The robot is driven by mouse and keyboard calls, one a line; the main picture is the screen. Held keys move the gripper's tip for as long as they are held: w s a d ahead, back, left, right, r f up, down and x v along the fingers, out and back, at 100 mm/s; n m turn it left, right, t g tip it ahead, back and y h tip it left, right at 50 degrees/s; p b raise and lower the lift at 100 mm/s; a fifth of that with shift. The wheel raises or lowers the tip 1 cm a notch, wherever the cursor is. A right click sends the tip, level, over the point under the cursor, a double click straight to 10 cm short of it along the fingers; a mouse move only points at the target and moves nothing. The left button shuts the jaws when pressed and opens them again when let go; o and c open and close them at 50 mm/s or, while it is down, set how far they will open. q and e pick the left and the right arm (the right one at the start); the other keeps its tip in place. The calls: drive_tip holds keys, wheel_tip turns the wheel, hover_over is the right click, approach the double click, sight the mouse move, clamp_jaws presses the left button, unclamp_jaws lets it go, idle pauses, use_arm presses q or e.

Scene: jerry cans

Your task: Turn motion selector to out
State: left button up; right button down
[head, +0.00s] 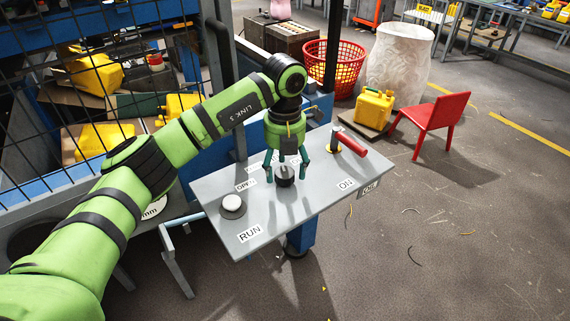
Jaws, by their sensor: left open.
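A grey control panel (308,208) stands on a blue post in the middle of the head view. A dark round knob (285,183), apparently the selector, sits near the panel's middle. My left gripper (287,172) points down over this knob, its teal fingers open and spread to either side of it. I cannot tell whether the fingers touch the knob. The gripper hides part of the knob and some labels behind it, so its setting cannot be read. My right gripper is out of view.
The panel also carries a round white button (232,203), a red-handled lever (350,143) and labels such as RUN and ON. A wire mesh fence (90,110) is at left. A red chair (432,124) and yellow jerry can (375,108) stand behind.

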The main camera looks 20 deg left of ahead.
use_arm(q)
drive_tip(key=shift+f, duration=0.25)
drive_tip(key=shift+c, duration=0.4)
drive_tip(key=c, duration=1)
drive_tip(key=shift+d+r+m, duration=0.1)
drive_tip(key=shift+m, duration=0.2)
drive_tip(key=shift+c, duration=0.2)
drive_tip(key=m+b, duration=0.1)
drive_tip(key=m, duration=0.2)
drive_tip(key=shift+b, duration=0.35)
drive_tip(key=shift+m+b, duration=0.5)
drive_tip(key=shift+m, duration=1.6)
drive_tip(key=shift+d, duration=0.1)
drive_tip(key=o, duration=1.1)
drive_tip(key=shift+d, duration=0.1)
